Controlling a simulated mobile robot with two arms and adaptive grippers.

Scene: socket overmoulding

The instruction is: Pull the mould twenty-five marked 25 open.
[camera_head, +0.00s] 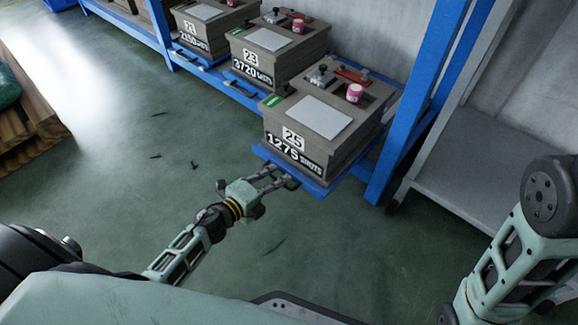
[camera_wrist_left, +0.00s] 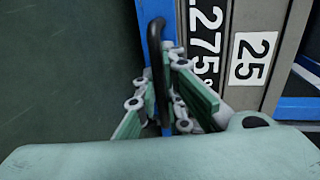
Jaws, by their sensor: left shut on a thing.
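Mould 25 (camera_head: 345,152) is a brown-grey block with a "25" label and "1275 SHOTS" on its front. It stands on a blue tray (camera_head: 318,189) that juts out from the rack towards me. My left gripper (camera_head: 282,180) is at the tray's front edge. In the left wrist view its fingers (camera_wrist_left: 158,88) are shut around the black bar handle (camera_wrist_left: 155,35) on the blue front edge. The labels 1275 (camera_wrist_left: 204,50) and 25 (camera_wrist_left: 252,58) show sideways beside it. My right arm shows at the right, but its gripper is out of view.
Mould 23 (camera_head: 258,76) and mould 21 (camera_head: 203,47) stand further back along the blue rack. A blue post (camera_head: 425,95) rises right of mould 25, with a grey shelf (camera_head: 465,150) beyond. The green floor in front is mostly clear. Wooden pallets (camera_head: 35,140) lie left.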

